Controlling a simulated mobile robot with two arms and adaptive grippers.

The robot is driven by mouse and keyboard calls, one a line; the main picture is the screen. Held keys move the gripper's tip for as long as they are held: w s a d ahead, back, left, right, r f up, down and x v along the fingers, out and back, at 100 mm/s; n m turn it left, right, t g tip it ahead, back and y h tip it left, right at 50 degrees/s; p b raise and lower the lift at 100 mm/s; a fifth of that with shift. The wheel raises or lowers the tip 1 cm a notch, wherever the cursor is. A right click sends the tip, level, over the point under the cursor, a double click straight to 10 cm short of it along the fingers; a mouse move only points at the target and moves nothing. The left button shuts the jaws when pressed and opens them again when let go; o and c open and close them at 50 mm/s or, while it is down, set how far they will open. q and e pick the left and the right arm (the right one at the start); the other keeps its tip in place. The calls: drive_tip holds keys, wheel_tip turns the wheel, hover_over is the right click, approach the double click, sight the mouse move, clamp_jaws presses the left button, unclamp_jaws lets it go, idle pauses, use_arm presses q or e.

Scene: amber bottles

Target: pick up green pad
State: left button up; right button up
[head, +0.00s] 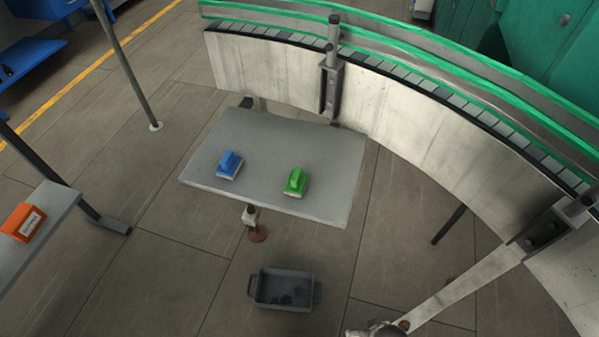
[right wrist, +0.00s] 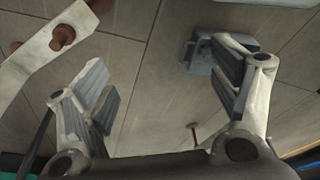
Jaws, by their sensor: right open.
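The green pad (head: 296,181) sits on the grey table (head: 325,207), right of the middle and close to its near edge. It has a green grip on top of a pale base. My right gripper (right wrist: 160,75) is open and empty in the right wrist view, with floor behind its spread fingers. The pad does not show in that view. Only a small grey piece, perhaps part of my right gripper, shows at the bottom edge of the head view, well below the table. My left gripper is not in view.
A blue pad (head: 229,165) sits left of the green one on the same table. A dark grey tray (head: 254,290) stands on the floor below. A curved conveyor (head: 420,124) runs behind and right. An orange box (head: 21,222) stands on a side surface at left.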

drive_tip(key=w+a+r, duration=0.3)
drive_tip(key=w+r, duration=0.4)
drive_tip(key=r, duration=0.2)
wheel_tip(320, 180, up, 42)
drive_tip(key=n+y+p, duration=0.3)
drive_tip(key=n+p, duration=0.1)
drive_tip(key=n, duration=0.8)
hover_over(298, 173)
drive_tip(key=d, duration=0.3)
drive_tip(key=shift+g, duration=0.4)
drive_tip(key=x, duration=0.5)
drive_tip(key=shift+s+f, duration=0.1)
drive_tip(key=shift+s, duration=0.3)
drive_tip(key=shift+y, duration=0.3)
drive_tip(key=x, duration=0.3)
drive_tip(key=p+x, duration=0.1)
drive_tip(key=shift+s+f, duration=0.2)
drive_tip(key=shift+s, duration=0.1)
drive_tip(key=shift+w+a+f, duration=0.1)
drive_tip(key=shift+a+f, duration=0.05)
drive_tip(key=shift+f, duration=0.3)
drive_tip(key=c, duration=1.1)
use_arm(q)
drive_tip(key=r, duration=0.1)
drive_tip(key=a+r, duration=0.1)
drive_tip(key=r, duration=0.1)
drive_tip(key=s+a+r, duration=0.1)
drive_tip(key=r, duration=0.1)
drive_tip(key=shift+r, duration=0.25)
